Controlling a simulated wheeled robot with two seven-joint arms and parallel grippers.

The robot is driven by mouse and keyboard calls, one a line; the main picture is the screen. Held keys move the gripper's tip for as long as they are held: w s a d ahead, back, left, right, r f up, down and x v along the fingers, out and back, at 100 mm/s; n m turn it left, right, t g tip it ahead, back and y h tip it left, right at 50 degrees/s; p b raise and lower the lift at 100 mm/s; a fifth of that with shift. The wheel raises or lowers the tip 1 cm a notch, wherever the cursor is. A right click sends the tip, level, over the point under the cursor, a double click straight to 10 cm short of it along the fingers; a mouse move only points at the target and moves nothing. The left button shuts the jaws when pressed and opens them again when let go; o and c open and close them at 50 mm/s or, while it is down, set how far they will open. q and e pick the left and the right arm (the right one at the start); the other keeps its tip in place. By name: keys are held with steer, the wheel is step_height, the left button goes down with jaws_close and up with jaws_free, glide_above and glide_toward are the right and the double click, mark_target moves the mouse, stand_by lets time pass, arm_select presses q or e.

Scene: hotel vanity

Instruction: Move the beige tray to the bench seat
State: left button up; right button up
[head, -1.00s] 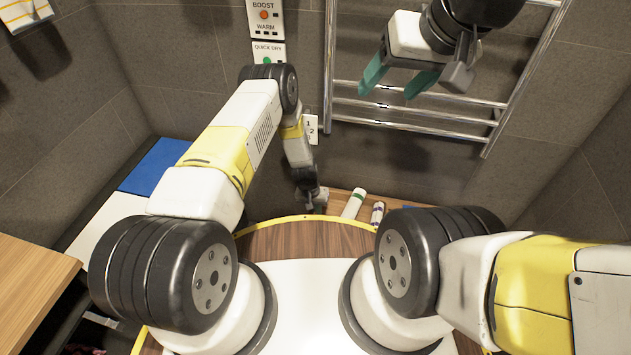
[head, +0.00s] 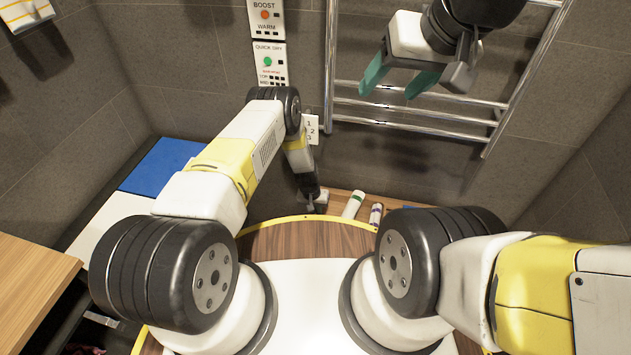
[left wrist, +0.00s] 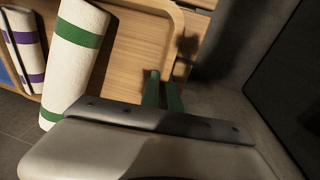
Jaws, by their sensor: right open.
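The beige wooden tray (left wrist: 137,45) shows in the left wrist view, with a raised rim along its right side. A white rolled towel with green bands lies on it, and a purple-banded roll is at the far left. My left gripper's green fingers (left wrist: 161,90) are close together at the tray's rim; I cannot tell if they grip it. In the head view my left gripper (head: 313,199) is low beside the tray (head: 338,196), its fingers hidden. My right gripper (head: 395,84) is open and empty, high before the towel rail. I cannot tell which surface is the bench seat.
A chrome towel rail (head: 415,104) is on the back wall, left of it a dryer control panel (head: 270,62). At the left lie a blue pad (head: 160,166) and a white surface (head: 98,222). A wooden top (head: 30,285) is at the lower left.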

arm_select(q)
steer(key=o, duration=0.4)
step_height(320, 180, up, 12)
steer(key=a, duration=0.2)
steer(key=shift+s, duration=0.35)
steer(key=shift+s, duration=0.1)
